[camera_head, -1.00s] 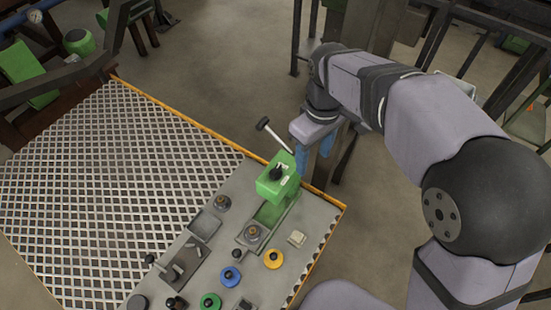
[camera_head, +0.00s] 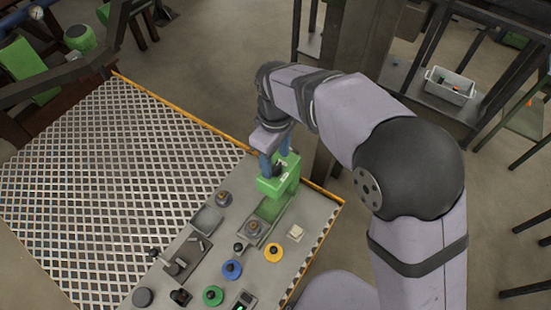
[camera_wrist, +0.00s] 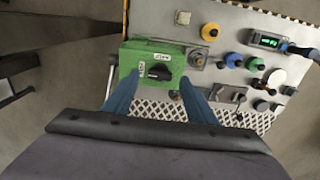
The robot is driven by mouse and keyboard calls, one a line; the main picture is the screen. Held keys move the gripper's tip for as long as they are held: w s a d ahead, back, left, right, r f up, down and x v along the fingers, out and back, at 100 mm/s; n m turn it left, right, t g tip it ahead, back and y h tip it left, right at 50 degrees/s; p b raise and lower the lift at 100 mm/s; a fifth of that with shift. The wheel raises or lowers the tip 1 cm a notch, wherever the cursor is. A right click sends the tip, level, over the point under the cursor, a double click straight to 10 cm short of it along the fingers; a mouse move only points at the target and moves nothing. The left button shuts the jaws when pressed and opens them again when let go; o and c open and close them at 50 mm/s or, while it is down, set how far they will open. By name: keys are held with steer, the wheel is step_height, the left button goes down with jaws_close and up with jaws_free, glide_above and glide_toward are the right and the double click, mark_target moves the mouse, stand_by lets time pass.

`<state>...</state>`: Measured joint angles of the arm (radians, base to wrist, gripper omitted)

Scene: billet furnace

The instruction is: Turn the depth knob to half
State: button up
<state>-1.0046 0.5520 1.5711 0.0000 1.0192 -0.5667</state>
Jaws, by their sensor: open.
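The depth knob (camera_wrist: 160,72) is a black turning knob on top of a green box (camera_wrist: 149,52), with small white labels beside it that I cannot read surely. In the head view the knob (camera_head: 279,169) is partly hidden by my fingers, on the green box (camera_head: 284,182) at the panel's far end. My gripper (camera_head: 275,160) is open, its blue fingers pointing down over the box. In the wrist view my gripper (camera_wrist: 157,90) has its fingers wide apart, one to each side of the knob. I see no contact with the knob.
The grey panel (camera_head: 312,215) carries several other controls, including a yellow button (camera_head: 273,253), a blue button (camera_head: 231,269) and a green button (camera_head: 213,296). A white grating (camera_head: 110,185) lies to the left. A grey bin (camera_head: 450,86) stands on a back table.

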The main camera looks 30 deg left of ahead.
mark_target(276, 169)
steer(key=shift+f, duration=1.05)
steer(key=c, duration=1.1)
